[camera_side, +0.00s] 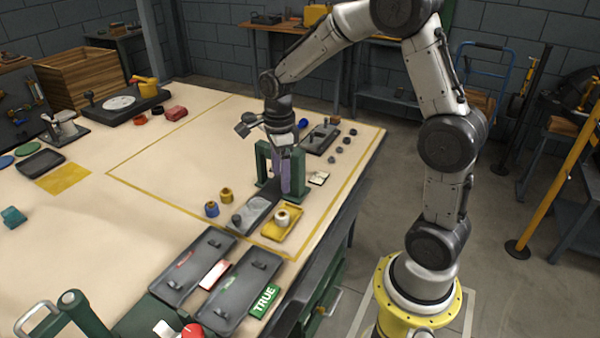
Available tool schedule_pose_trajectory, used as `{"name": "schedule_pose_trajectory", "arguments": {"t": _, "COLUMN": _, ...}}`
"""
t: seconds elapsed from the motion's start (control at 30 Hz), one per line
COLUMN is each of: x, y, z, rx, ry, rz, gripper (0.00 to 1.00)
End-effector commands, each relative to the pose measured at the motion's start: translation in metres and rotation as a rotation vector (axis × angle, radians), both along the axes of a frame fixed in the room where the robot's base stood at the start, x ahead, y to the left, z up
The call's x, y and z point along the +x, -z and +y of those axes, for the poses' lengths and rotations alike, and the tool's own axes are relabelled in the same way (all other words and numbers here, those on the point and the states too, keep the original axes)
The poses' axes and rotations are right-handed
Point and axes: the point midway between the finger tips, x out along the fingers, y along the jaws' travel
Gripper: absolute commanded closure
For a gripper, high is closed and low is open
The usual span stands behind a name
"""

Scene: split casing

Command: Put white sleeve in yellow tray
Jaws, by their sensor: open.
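The white sleeve (282,217), a small pale ring-shaped piece with a yellowish lower part, stands upright in the yellow tray (271,234) near the right edge of the table. My gripper (284,150) is open, behind the tray and above it, at the top of a green stand (264,160). A lilac-grey upright block (294,174) shows in the stand just below the gripper. I cannot tell whether the fingers touch the block. The gripper is clear of the sleeve.
A dark grey tray (250,216) lies left of the yellow tray. A blue ring (211,209) and a brass ring (226,195) stand beside it. Two long dark trays (196,262) lie in front. Several dark knobs stand at the back right. The table's middle left is clear.

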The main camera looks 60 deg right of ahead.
Motion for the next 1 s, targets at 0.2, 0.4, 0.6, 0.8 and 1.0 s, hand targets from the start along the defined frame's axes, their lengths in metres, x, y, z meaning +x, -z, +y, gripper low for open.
{"name": "schedule_pose_trajectory", "arguments": {"t": 0.2, "x": -0.032, "y": -0.052, "z": 0.024, "rx": -0.046, "ry": -0.45, "rz": -0.097, "gripper": 0.24}}
{"name": "schedule_pose_trajectory", "arguments": {"t": 0.4, "x": -0.081, "y": -0.095, "z": 0.049, "rx": -0.151, "ry": -1.026, "rz": -0.19, "gripper": 0.24}}
{"name": "schedule_pose_trajectory", "arguments": {"t": 0.6, "x": -0.136, "y": -0.118, "z": 0.068, "rx": -0.311, "ry": -1.589, "rz": -0.248, "gripper": 0.24}}
{"name": "schedule_pose_trajectory", "arguments": {"t": 0.8, "x": -0.178, "y": -0.122, "z": 0.079, "rx": -0.481, "ry": -2.033, "rz": -0.257, "gripper": 0.24}}
{"name": "schedule_pose_trajectory", "arguments": {"t": 1.0, "x": -0.194, "y": -0.12, "z": 0.082, "rx": -0.568, "ry": -2.227, "rz": -0.246, "gripper": 0.24}}
